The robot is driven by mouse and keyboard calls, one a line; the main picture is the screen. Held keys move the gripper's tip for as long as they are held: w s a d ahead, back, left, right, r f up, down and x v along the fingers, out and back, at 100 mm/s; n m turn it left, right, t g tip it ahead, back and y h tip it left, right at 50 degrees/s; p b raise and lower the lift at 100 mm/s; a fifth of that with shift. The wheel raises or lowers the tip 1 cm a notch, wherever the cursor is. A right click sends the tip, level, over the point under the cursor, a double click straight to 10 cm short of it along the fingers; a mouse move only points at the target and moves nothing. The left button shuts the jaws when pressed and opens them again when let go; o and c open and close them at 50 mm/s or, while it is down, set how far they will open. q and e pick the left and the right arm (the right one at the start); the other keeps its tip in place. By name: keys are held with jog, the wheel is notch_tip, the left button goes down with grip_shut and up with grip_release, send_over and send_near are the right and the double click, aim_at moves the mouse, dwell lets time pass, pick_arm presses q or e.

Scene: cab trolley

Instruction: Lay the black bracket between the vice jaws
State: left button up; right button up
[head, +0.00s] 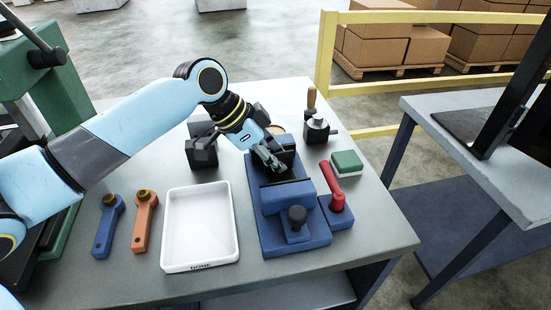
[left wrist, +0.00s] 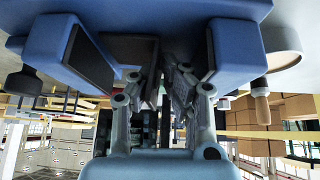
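The blue vice (head: 288,195) stands on the grey bench, and its jaws also show in the left wrist view (left wrist: 222,50). My left gripper (head: 272,163) points down over the gap between the jaws. In the left wrist view its two fingers (left wrist: 155,85) reach up between the jaws, a narrow gap between them. A dark flat piece, which looks like the black bracket (left wrist: 141,52), shows between the jaws at the fingertips. The fingers partly hide it, and I cannot tell whether they grip it. My right gripper is not in view.
A white tray (head: 166,230) lies left of the vice, with an orange tool (head: 144,222) and a blue tool (head: 106,230) beyond it. Black blocks (head: 203,152) stand behind the tray. A red-handled tool (head: 333,190) and a green-topped block (head: 347,163) are close on the vice's right.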

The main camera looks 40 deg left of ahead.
pick_arm(q)
jog(key=shift+w+a+f, duration=0.1)
jog(key=shift+w+a, duration=0.1)
jog(key=shift+a, duration=0.2)
jog(key=shift+a+r, duration=0.2)
jog(key=shift+r, duration=0.3)
jog(key=v, duration=1.1)
jog(key=shift+s+d, duration=0.35)
jog(key=shift+d, duration=0.05)
jog(key=shift+d, duration=0.1)
